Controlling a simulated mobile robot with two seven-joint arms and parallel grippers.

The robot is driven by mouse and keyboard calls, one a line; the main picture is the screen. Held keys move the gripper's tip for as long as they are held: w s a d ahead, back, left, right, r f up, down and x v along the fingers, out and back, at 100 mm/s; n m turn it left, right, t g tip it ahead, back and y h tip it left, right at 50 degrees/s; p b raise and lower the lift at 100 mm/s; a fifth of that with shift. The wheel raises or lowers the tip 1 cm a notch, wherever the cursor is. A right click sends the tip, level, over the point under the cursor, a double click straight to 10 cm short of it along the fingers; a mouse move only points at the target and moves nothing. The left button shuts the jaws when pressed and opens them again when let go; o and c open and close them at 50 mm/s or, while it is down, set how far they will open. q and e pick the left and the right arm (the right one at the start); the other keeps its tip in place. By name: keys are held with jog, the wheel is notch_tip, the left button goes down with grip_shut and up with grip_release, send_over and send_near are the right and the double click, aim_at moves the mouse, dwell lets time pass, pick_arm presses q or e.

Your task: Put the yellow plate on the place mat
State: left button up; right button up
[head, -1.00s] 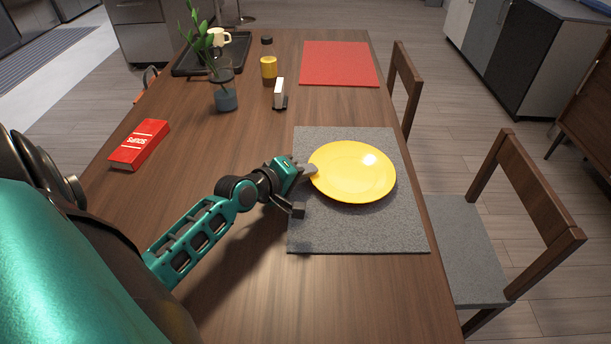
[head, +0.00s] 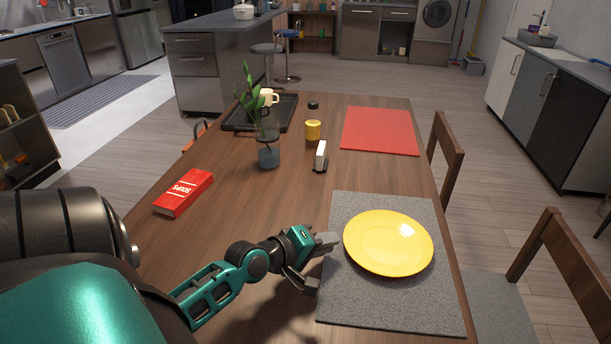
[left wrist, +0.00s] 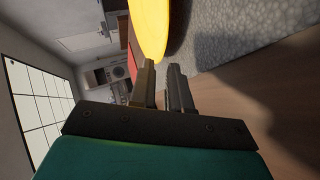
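The yellow plate (head: 388,243) lies face up on the grey place mat (head: 370,308), within its edges, nearer the mat's far end. My left gripper (head: 322,264) is open and empty at the left edge of the mat, with its upper finger close to the plate's left rim and a small gap between them. In the left wrist view, the two fingers (left wrist: 162,75) stand apart with nothing between them. The plate (left wrist: 150,24) shows beyond the fingertips, with the grey mat (left wrist: 240,30) beside it. My right gripper is not in view.
A red mat (head: 380,131) lies farther back. A red box (head: 184,193) lies at the left. A plant in a vase (head: 268,155), a yellow cup (head: 313,131), a small white-and-black item (head: 321,156) and a black tray (head: 240,117) stand behind. Chairs (head: 446,158) line the right side.

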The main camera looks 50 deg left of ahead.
pick_arm(q)
jog(key=v, duration=0.7)
jog(key=shift+p, duration=0.3)
